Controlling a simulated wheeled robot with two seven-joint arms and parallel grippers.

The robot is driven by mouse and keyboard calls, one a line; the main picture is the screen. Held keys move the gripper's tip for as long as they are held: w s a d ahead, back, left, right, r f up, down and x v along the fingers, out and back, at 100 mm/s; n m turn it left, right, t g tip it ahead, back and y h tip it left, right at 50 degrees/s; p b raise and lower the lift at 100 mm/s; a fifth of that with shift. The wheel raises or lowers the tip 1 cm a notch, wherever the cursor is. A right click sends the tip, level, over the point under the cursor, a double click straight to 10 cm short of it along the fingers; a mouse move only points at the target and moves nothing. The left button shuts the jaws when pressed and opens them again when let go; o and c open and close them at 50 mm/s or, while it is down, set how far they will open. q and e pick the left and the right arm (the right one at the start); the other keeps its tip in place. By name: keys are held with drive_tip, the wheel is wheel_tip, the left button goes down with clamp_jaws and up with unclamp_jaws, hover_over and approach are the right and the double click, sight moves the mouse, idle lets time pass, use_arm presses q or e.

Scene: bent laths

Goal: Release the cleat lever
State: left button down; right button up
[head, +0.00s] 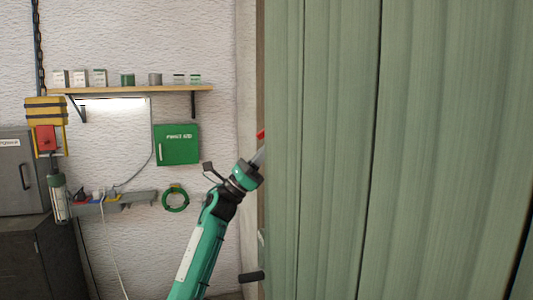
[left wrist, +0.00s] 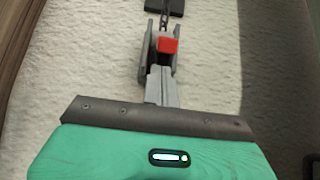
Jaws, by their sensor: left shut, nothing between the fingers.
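The cleat (left wrist: 146,52) is a grey fitting on the pale wall in the left wrist view, with a red lever end (left wrist: 168,45) between its side plates. In the head view a small red piece (head: 261,134) shows at the edge of the green panels, which hide the rest of the fitting. My left gripper (head: 259,155) is shut and empty, its fingertips just below the red piece. In the left wrist view its grey fingers (left wrist: 160,82) point up at the cleat, close below the red end. I cannot tell whether they touch it. My right gripper is not in view.
Tall green panels (head: 335,150) fill the right side. A shelf (head: 140,89) with cans, a green first-aid box (head: 177,145) and a grey cabinet (head: 22,175) stand left. A striped hoist block (head: 46,110) hangs from a chain. A dark bar (head: 252,277) protrudes low beside the panels.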

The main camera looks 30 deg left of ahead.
use_arm(q)
drive_tip(key=shift+s+a+r, duration=0.25)
drive_tip(key=shift+s+r, duration=0.05)
drive_tip(key=shift+r, duration=0.15)
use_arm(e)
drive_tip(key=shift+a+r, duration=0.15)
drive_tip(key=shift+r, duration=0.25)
use_arm(q)
drive_tip(key=shift+w, duration=0.1)
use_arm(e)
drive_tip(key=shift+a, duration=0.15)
use_arm(q)
drive_tip(key=shift+a, duration=0.1)
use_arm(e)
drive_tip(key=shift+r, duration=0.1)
